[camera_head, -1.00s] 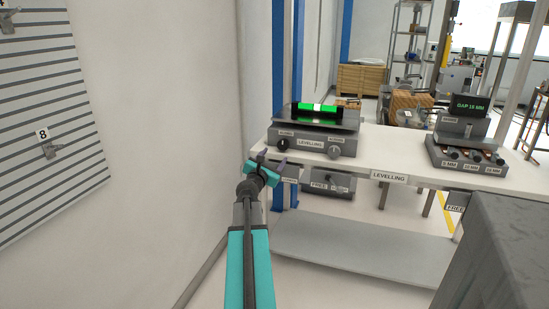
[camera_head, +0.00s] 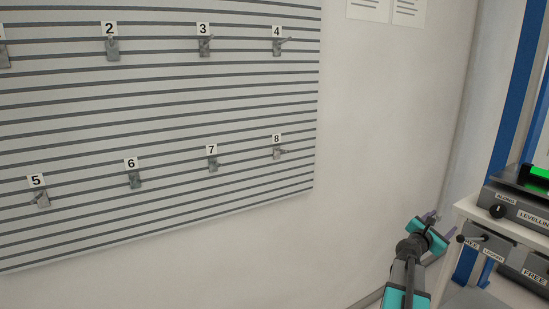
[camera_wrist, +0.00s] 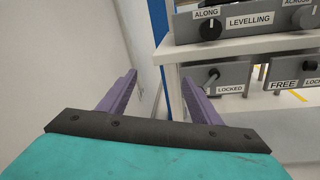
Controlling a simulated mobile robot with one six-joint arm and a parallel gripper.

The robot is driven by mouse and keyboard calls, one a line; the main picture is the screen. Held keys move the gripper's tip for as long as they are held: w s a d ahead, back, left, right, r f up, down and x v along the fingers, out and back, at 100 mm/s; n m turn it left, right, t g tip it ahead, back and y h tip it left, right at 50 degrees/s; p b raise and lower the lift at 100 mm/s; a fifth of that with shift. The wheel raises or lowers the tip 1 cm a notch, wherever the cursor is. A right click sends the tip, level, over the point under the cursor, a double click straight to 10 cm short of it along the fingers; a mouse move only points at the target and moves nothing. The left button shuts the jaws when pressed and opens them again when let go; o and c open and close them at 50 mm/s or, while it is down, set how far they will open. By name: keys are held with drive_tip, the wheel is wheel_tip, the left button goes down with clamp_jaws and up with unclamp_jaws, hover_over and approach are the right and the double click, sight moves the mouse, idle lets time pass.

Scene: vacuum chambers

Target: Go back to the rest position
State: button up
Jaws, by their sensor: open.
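My gripper (camera_head: 431,218) is at the lower right of the head view, in front of the plain wall and just left of the levelling bench. In the wrist view its two purple fingers (camera_wrist: 160,92) stand wide apart with nothing between them. Past the fingers are the pale wall and a white bench leg. The gripper is apart from the bench and holds nothing.
The levelling unit (camera_head: 520,205) with its knobs stands on the white bench (camera_head: 468,208) at the right. Lever boxes (camera_head: 488,243) hang below the bench top. A slatted wall panel (camera_head: 160,100) with numbered hooks fills the left. The wall between is bare.

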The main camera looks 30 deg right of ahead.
drive_tip(key=w+a+f+n+t+y, duration=0.2)
drive_tip(key=w+a+f, duration=0.8)
drive_tip(key=w, duration=0.2)
drive_tip(key=w+a+f+y, duration=0.3)
drive_tip(key=a+f, duration=1)
drive_tip(key=a, duration=0.2)
drive_tip(key=w+a+f+y, duration=0.3)
drive_tip(key=w+a+f, duration=0.1)
drive_tip(key=a+f, duration=1.05)
drive_tip(key=s+a+f+m+g+y, duration=0.1)
drive_tip(key=s+a+f+m, duration=0.15)
drive_tip(key=a+f, duration=0.3)
drive_tip(key=s+a+f+m+g+y, duration=0.1)
drive_tip(key=s+a+f, duration=0.3)
drive_tip(key=a, duration=0.3)
drive_tip(key=s+a+f+m+g+y, duration=0.25)
drive_tip(key=s+a+f+m, duration=0.2)
drive_tip(key=s+a, duration=0.45)
drive_tip(key=s+a+f+m+g+y, duration=0.25)
drive_tip(key=s+a+f, duration=0.4)
drive_tip(key=s, duration=0.45)
drive_tip(key=s+a+r+m+g+y, duration=0.2)
drive_tip(key=s+a+m+g, duration=0.1)
drive_tip(key=s+a+m, duration=0.3)
wheel_tip(320, 180, up, 13)
drive_tip(key=s+m+p, duration=0.1)
drive_tip(key=m+p, duration=0.1)
drive_tip(key=p, duration=1)
drive_tip(key=shift+s+g, duration=0.3)
drive_tip(key=shift+g, duration=0.1)
